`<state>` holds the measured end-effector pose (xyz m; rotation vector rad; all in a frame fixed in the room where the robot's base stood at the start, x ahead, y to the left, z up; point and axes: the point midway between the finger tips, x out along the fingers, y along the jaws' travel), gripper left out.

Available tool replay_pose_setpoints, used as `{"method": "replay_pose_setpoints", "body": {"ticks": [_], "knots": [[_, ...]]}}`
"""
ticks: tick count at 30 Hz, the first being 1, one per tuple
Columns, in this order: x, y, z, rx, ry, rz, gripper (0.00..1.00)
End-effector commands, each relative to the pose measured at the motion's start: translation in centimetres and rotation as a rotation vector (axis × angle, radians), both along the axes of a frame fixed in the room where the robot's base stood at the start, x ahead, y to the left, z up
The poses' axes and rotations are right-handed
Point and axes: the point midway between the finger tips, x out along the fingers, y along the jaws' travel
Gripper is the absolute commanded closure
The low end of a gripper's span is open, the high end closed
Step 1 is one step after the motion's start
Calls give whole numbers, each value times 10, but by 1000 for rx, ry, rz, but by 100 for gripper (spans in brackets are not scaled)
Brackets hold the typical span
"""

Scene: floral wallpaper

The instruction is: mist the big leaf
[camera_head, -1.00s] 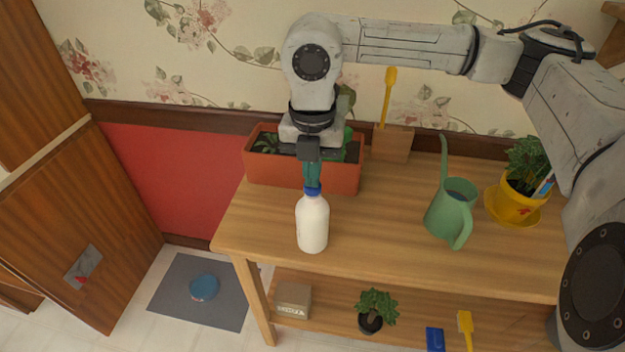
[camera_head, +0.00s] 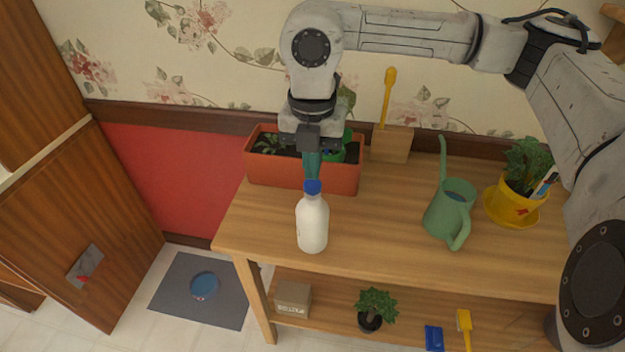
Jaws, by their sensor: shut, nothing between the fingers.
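My gripper (camera_head: 313,172) points down with its teal fingers shut and empty. Its tips show right at the blue cap of a white bottle (camera_head: 312,225) that stands upright near the table's front left; I cannot tell whether they touch it. Behind is a long terracotta planter (camera_head: 268,174) with dark soil and small leafy plants (camera_head: 267,143). A green object (camera_head: 336,153) sits at the planter's right end, partly hidden by my gripper, so I cannot tell what it is. A leaf (camera_head: 347,97) shows just right of my wrist, mostly hidden. I cannot make out a mister for certain.
On the table stand a wooden block (camera_head: 393,146) with a yellow-handled tool (camera_head: 387,95), a green watering can (camera_head: 449,214) and a yellow pot (camera_head: 511,205) with a plant. The lower shelf holds a box (camera_head: 293,299) and a small potted plant (camera_head: 375,308). The middle front of the table is clear.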

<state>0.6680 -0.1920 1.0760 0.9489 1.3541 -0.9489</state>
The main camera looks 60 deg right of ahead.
Motion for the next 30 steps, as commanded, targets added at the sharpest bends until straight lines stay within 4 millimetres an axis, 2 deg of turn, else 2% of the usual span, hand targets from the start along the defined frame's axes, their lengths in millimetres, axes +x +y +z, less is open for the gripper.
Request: {"method": "replay_pose_setpoints", "body": {"ticks": [8, 30], "knots": [[0, 0, -2, 0, 0, 0, 100], [0, 0, -24, 0, 0, 0, 100]]}}
